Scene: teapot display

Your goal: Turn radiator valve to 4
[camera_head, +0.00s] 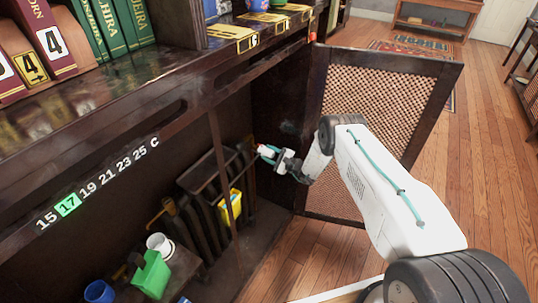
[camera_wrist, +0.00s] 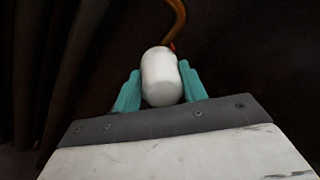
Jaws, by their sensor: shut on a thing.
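The radiator valve is a white rounded knob (camera_wrist: 161,76) in the wrist view, with a copper-coloured pipe (camera_wrist: 176,20) behind it. My gripper (camera_wrist: 160,85) has its teal fingers on both sides of the knob and is shut on it. In the head view my gripper (camera_head: 268,155) reaches into the open cabinet, at the right end of the dark radiator (camera_head: 205,200). The knob is small and partly hidden there. No number on the knob can be read in either view.
An open cabinet door with a woven panel (camera_head: 385,105) stands behind my arm. A temperature strip (camera_head: 98,182) on the cabinet front has 17 lit green. A yellow object (camera_head: 230,206) is at the radiator. A green container (camera_head: 152,275), a white cup and a blue cup stand lower left.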

